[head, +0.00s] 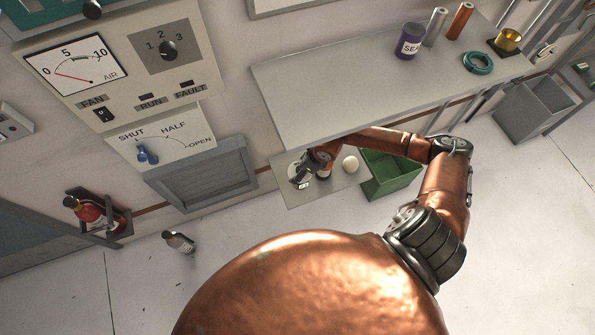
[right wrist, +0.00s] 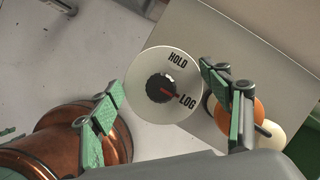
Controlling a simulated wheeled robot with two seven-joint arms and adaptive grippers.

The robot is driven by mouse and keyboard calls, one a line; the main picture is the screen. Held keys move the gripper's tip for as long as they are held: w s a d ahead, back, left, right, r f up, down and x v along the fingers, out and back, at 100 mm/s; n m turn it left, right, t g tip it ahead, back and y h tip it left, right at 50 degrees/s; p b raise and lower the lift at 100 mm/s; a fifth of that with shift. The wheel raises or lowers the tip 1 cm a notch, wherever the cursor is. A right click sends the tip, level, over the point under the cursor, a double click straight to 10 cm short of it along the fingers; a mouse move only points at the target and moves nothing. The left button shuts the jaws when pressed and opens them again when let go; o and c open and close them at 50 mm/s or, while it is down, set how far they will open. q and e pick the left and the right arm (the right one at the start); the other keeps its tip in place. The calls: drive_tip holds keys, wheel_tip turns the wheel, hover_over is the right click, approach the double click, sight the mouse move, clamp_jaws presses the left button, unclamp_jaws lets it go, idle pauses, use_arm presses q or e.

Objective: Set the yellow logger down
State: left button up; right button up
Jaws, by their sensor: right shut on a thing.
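The logger (right wrist: 155,105) shows in the right wrist view as a round pale face with a black knob, a red pointer and the words HOLD and LOG; I see no yellow on it. My right gripper (right wrist: 168,102) is shut on it, one green-padded finger on each side. In the head view my right gripper (head: 304,177) is at the left part of a low grey shelf (head: 318,192), below the long upper shelf. The logger's underside is hidden, so I cannot tell whether it touches the shelf. My left gripper is not in view.
A cream ball (head: 350,164) is on the low shelf, close right of the gripper. An orange round thing (right wrist: 257,112) is partly behind a finger. A green bin (head: 392,172) stands to the right. The upper shelf (head: 360,85) overhangs my forearm.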

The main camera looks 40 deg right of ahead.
drive_tip(key=shift+w+f, duration=0.35)
wheel_tip(320, 180, down, 3)
drive_tip(key=shift+r+b, duration=0.1)
drive_tip(key=shift+b, duration=0.55)
drive_tip(key=shift+f, duration=0.25)
drive_tip(key=shift+r, duration=0.1)
drive_tip(key=o, duration=1.5)
drive_tip(key=shift+c, duration=0.2)
drive_tip(key=o, duration=0.4)
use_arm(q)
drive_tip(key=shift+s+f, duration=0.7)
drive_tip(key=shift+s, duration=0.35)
use_arm(e)
drive_tip(key=shift+o, duration=0.2)
